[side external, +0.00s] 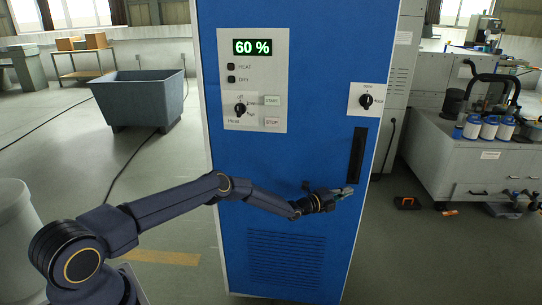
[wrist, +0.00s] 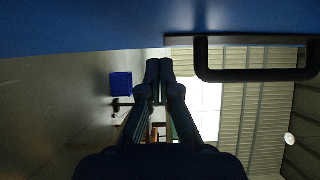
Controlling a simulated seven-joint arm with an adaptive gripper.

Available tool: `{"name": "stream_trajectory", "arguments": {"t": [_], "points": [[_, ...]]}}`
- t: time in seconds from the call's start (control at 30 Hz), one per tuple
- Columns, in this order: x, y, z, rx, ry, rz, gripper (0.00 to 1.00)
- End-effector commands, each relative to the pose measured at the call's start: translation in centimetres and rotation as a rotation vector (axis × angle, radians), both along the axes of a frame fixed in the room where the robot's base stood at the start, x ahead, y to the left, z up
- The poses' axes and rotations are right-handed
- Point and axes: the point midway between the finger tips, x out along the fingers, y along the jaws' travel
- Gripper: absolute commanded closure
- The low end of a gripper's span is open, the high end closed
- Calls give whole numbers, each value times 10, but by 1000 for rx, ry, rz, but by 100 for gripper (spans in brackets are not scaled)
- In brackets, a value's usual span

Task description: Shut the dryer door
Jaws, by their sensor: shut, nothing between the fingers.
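The dryer (side external: 305,60) is a tall cabinet with a blue front, which also fills the top of the wrist view (wrist: 100,20). A long black vertical handle (side external: 357,155) is on the door's right side. In the wrist view the handle (wrist: 257,75) is a black bar to the right of my fingers. My gripper (side external: 346,192) is just below the handle's lower end, close to the blue front. Its fingers (wrist: 166,63) are together and empty. I cannot tell whether they touch the door or whether a gap remains at its edge.
A control panel (side external: 252,80) with a green 60 % display is on the upper front, and a knob plate (side external: 367,100) is above the handle. A grey tub (side external: 140,98) stands at the left. A grey bench (side external: 485,165) stands at the right.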

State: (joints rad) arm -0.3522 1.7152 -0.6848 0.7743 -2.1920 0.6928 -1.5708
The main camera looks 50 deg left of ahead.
Motion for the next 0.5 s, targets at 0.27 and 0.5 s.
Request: {"name": "stream_trajectory", "arguments": {"t": [0.27, 0.5], "points": [[15, 9, 0, 2, 0, 35, 100], [18, 12, 0, 0, 1, 42, 100]]}}
